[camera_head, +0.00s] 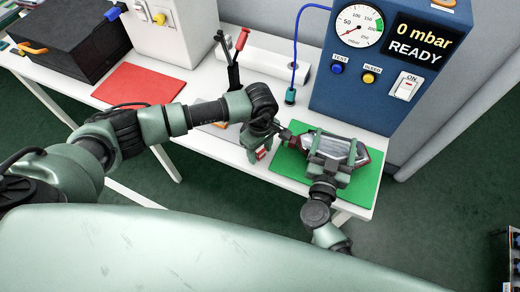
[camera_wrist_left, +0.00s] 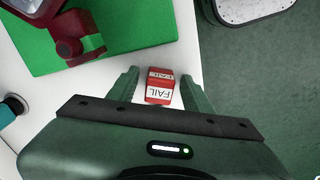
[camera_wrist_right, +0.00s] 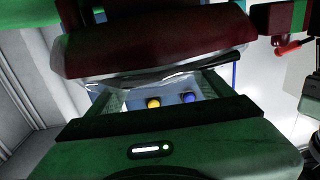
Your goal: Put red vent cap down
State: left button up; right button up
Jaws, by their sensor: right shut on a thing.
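My right gripper (camera_head: 327,170) is shut on the tail lamp (camera_head: 345,152), which has a silvery body and dark red edges, over the green mat (camera_head: 365,187). In the right wrist view the lamp (camera_wrist_right: 150,42) fills the top. A dark red knob-like piece (camera_wrist_left: 78,35) sticks out at the lamp's end in the left wrist view; I cannot tell whether it is the red vent cap. My left gripper (camera_head: 258,155) is open beside the mat at the table's front edge. A small red block (camera_wrist_left: 160,86) marked FAIL lies between its spread fingers, with gaps at both sides.
A blue tester (camera_head: 350,75) reading 0 mbar READY stands behind the lamp. A blue hose with a teal fitting (camera_head: 290,96) hangs beside it. A red-handled clamp (camera_head: 236,65) stands behind my left arm. A red mat (camera_head: 138,84) lies bare at left, near a black case (camera_head: 70,40).

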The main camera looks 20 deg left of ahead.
aim_at(260, 150)
pick_arm(q)
jog(key=shift+r, duration=0.15)
notch_tip(260, 150, up, 12)
dwell(0.5)
pick_arm(e)
jog(key=o, duration=1.3)
jog(key=shift+c, duration=0.2)
